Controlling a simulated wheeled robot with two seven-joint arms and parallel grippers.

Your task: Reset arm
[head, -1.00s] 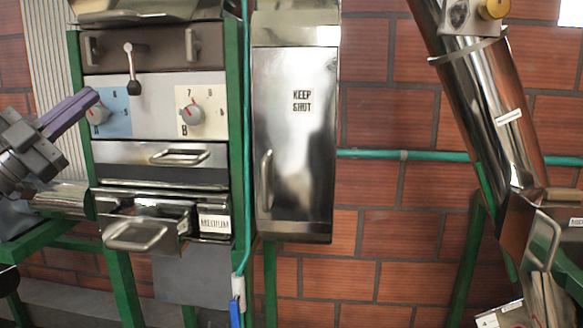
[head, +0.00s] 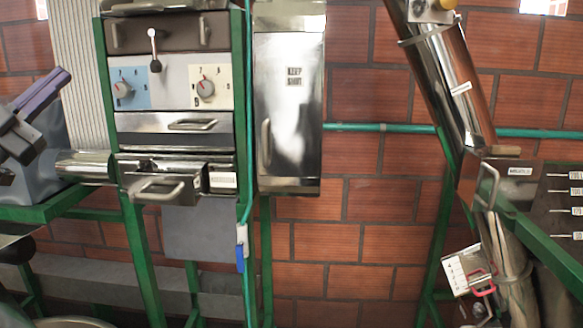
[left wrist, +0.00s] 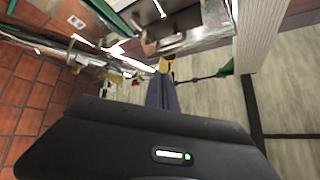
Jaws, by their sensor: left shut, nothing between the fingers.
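My left gripper (head: 58,84) is at the left edge of the head view, its purple-grey fingers shut and empty, pointing up and to the right. It is apart from the machine, left of the blue dial plate with its knob (head: 123,89). In the left wrist view the closed fingers (left wrist: 162,93) point away over the floor, with nothing between them. My right gripper is not in view.
The machine has a second knob (head: 205,87) on a cream plate, a black-tipped lever (head: 154,52) and an open lower drawer (head: 160,189). A shiny KEEP SHUT door (head: 290,110) is beside it. A slanted metal pipe (head: 450,90) and green frames stand right.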

